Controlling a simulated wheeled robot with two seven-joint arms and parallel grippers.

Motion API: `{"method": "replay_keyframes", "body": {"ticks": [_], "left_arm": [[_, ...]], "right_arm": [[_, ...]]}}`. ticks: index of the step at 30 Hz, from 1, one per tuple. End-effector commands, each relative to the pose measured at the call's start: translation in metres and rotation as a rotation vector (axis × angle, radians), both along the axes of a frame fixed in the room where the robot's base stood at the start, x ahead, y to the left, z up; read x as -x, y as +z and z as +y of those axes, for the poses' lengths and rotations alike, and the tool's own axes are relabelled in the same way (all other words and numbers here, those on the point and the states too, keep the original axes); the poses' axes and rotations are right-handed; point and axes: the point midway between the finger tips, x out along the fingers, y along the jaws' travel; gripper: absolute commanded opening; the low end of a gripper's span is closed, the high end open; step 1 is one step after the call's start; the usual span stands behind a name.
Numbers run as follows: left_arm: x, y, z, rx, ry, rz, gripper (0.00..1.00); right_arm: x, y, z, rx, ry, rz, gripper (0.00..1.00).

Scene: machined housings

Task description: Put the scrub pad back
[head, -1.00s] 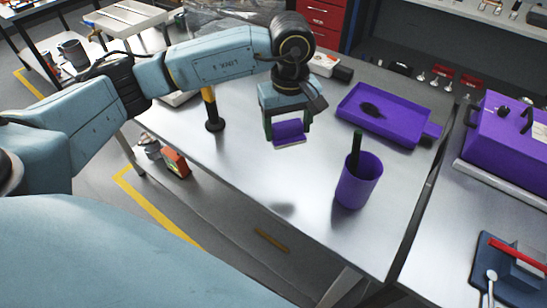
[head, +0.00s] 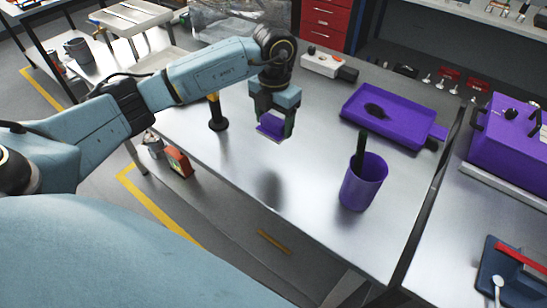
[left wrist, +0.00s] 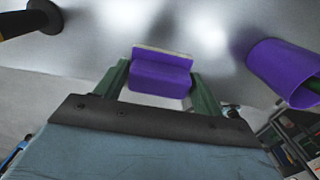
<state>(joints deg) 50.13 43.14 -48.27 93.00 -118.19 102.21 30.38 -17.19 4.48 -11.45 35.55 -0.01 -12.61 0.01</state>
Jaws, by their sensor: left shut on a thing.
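The scrub pad (head: 271,128) is a purple block with a pale face on its lower side. My left gripper (head: 273,124) is shut on it and holds it above the metal table, with a shadow on the tabletop below. In the left wrist view the scrub pad (left wrist: 161,75) sits between the two green fingers (left wrist: 160,84), its pale strip facing away from the gripper. A purple cup (head: 363,184) with a dark green handle in it stands upright on the table, to the right of the gripper. My right gripper is not in view.
A purple tray (head: 428,132) with a dark patch lies at the back right of the metal table (head: 300,218). A black and yellow post (head: 217,115) stands left of the gripper. A purple box (head: 510,150) sits on the right bench. The table's front middle is clear.

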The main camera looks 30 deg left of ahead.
Motion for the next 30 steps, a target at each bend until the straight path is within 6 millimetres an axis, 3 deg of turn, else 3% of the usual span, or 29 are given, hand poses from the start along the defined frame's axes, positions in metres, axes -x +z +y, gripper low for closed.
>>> {"method": "replay_keyframes", "body": {"ticks": [9, 16, 21, 30], "left_arm": [[0.001, -0.052, 0.001, 0.000, 0.028, 0.003, 0.47], [0.000, -0.071, 0.000, 0.001, 0.026, 0.002, 0.47], [0.001, -0.096, 0.001, 0.000, 0.027, 0.004, 0.47], [0.000, -0.100, 0.001, 0.000, 0.025, 0.000, 0.47]], "right_arm": [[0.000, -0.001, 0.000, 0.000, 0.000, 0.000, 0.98], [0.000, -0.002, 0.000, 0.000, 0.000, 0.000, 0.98], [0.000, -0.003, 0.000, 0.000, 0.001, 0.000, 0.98], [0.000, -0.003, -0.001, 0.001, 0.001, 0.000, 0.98]]}}
